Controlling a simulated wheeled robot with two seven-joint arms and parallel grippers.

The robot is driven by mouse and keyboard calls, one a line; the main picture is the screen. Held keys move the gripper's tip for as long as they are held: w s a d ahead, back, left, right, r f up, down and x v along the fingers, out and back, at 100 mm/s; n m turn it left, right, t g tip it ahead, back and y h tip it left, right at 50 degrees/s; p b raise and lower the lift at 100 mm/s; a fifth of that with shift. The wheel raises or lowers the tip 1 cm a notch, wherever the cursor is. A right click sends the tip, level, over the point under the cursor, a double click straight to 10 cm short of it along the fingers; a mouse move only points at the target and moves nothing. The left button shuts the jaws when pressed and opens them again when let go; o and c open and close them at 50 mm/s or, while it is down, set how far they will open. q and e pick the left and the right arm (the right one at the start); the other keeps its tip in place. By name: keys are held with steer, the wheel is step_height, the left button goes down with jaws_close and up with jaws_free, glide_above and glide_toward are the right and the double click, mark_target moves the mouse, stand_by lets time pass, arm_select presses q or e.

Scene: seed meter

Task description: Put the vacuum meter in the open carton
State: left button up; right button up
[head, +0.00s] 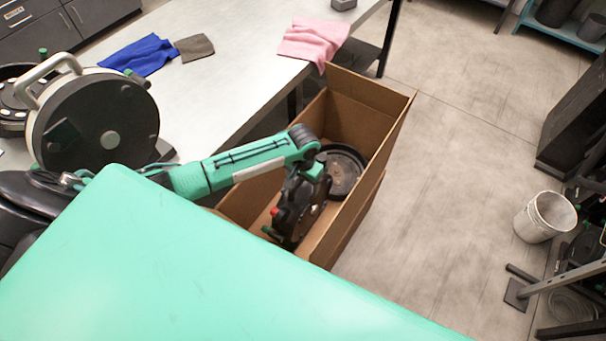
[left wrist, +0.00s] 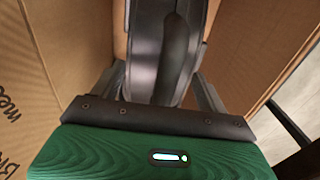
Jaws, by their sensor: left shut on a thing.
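The open carton (head: 372,95) is a tall brown cardboard box beside the table, its top open. My left gripper (head: 311,182) reaches down inside it and is shut on the vacuum meter (head: 310,215), a dark, disc-shaped unit with a red knob, held on edge. In the left wrist view the gripper (left wrist: 160,88) has a finger on each side of the dark, curved meter (left wrist: 147,45), with cardboard walls around. The meter's lower part is hidden, so I cannot tell whether it touches the carton floor. My right gripper is not in view.
A black round dish-like part (head: 345,172) is also in the carton, close to the meter. A large round machine with a handle (head: 95,120) stands on the table (head: 215,85). Blue (head: 140,55) and pink (head: 313,40) cloths lie there. A white bucket (head: 545,217) stands right.

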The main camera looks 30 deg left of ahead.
arm_select(q)
steer(key=shift+w+f, duration=0.1)
steer(key=shift+f, duration=0.05)
steer(key=o, duration=2)
steer(key=shift+f, duration=0.15)
steer(key=shift+o, duration=0.2)
step_height(320, 180, up, 12)
steer(key=shift+r+b, duration=0.15)
steer(key=shift+b, duration=0.35)
